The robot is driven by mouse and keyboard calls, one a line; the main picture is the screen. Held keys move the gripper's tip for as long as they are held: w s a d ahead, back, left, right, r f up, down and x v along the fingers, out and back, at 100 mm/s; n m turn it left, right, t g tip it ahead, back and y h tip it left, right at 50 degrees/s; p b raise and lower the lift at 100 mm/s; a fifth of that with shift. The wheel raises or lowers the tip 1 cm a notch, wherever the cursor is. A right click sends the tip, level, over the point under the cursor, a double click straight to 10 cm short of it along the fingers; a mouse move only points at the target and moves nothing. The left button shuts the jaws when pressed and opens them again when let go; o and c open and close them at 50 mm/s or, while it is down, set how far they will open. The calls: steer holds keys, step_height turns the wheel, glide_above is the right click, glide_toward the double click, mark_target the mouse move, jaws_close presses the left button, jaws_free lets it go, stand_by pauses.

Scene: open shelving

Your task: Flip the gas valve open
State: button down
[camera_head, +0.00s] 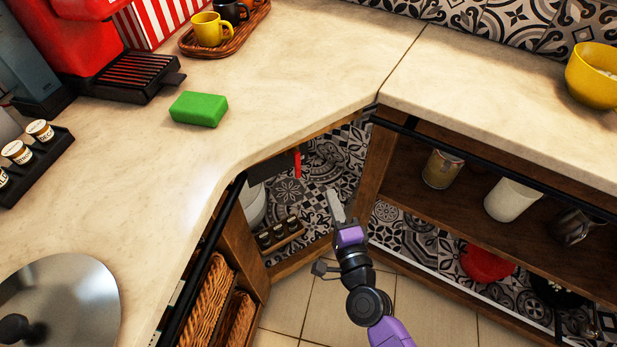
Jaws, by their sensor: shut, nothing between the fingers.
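A small red upright piece (297,163), which looks like the gas valve's handle, shows inside the open corner shelving below the counter. It stands at the right end of a dark grey bar or box. The valve's body and pipe cannot be made out. My gripper (334,194) reaches into the corner opening, to the right of the red handle and lower in the picture. Its grey fingers are together and empty. A visible gap separates them from the handle in the picture; the depth between them is hard to judge.
The counter edge (234,182) overhangs the opening, with wooden uprights on both sides. A small jar rack (281,234) and a white container (253,205) stand low on the left inside. Right shelves hold a jar (442,169) and a white canister (512,200). Patterned tiles back the opening.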

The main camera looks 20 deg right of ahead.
mark_target(296, 163)
steer(key=w+a, duration=0.2)
steer(key=w, duration=0.7)
steer(key=shift+a, duration=0.25)
stand_by(0.4)
